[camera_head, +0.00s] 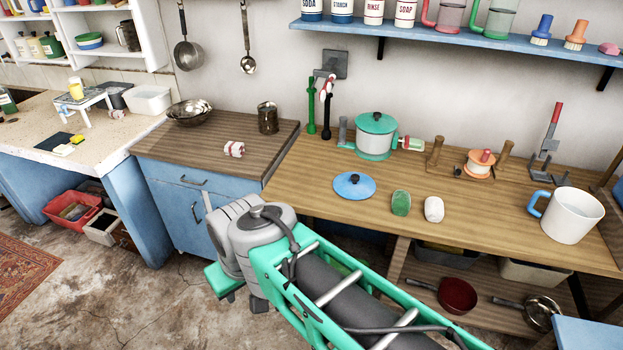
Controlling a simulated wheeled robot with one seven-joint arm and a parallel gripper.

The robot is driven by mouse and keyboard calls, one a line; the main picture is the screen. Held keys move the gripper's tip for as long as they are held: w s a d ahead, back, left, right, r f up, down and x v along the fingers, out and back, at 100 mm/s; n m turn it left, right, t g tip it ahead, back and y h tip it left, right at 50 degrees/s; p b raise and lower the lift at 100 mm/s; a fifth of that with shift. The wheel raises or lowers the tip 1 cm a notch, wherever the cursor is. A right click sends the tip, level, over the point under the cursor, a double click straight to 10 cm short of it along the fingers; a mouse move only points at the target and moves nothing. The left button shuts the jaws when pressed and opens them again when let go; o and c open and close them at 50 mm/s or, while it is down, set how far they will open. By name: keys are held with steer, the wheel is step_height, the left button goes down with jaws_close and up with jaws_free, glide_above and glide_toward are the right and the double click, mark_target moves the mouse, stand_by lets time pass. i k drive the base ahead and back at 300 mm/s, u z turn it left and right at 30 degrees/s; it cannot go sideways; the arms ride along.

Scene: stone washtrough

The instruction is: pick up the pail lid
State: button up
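The pail lid (354,185) is a round blue disc with a small dark knob. It lies flat, knob up, on the wooden bench near its front edge. My green and grey arm reaches in from the lower right, below and in front of the bench. My gripper (240,296) seems to be at the arm's far end, left of the lid and well apart from it. Its fingers are not clear, and I see nothing held.
A green stone (401,203) and a white one (433,209) lie right of the lid. A teal lidded pot (376,138) stands behind it. A white pail-like mug (572,215) stands at the right. The bench left of the lid is clear.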

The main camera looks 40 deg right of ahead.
mark_target(349, 186)
steer(key=u, duration=0.15)
steer(key=i, duration=0.9)
steer(key=z, duration=0.8)
steer(key=i, duration=0.6)
steer(key=z, duration=0.65)
